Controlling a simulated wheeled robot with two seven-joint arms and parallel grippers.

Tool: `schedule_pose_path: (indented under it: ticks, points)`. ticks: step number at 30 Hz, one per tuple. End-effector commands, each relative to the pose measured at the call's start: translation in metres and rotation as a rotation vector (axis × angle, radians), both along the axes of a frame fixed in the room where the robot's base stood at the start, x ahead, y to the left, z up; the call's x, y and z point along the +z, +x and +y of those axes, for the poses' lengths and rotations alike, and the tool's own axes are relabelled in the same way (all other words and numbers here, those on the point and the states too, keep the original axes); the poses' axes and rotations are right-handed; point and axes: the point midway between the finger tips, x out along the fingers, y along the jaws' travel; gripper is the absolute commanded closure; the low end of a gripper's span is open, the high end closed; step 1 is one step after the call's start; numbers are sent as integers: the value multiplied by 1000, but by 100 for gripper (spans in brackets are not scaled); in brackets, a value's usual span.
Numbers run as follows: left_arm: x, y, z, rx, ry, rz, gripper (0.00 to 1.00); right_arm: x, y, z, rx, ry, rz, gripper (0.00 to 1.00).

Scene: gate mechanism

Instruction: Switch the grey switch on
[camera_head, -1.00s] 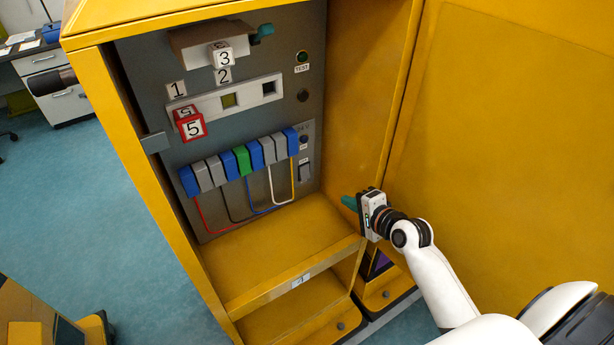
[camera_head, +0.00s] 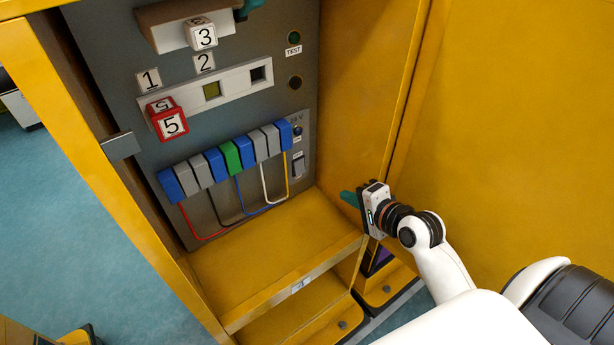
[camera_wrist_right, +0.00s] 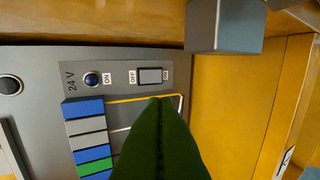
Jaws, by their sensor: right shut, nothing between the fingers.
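The grey switch (camera_head: 298,165) sits low on the right side of the cabinet's back panel, below a small blue light (camera_head: 297,131). In the right wrist view the switch (camera_wrist_right: 150,76) lies between the OFF and ON labels; I cannot tell which way it is tipped. My right gripper (camera_head: 350,198) is shut and empty, at the cabinet's right wall, below and in front of the switch, apart from it in the head view. Its dark green fingers (camera_wrist_right: 160,100) point towards the panel in the wrist view and hide part of the wires. My left gripper is not in view.
A row of blue, grey and green blocks (camera_head: 231,157) with coloured wires is left of the switch. A red-framed numbered cube (camera_head: 170,124) is further left. The yellow cabinet floor (camera_head: 250,240) is clear.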

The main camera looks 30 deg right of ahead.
Motion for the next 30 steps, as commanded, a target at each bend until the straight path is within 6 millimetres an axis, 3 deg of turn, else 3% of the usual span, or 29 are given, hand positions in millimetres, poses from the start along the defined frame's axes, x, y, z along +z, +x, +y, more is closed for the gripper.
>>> schedule_pose_path:
  ticks: [4, 21, 30]
  points:
    - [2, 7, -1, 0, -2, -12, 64, -11, 29, 4, 0, 1, -3, 100]
    - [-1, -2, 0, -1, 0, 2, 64, -63, 138, 19, -1, 0, -1, 100]
    - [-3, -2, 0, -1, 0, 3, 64, -75, 162, 23, 0, -1, 0, 100]
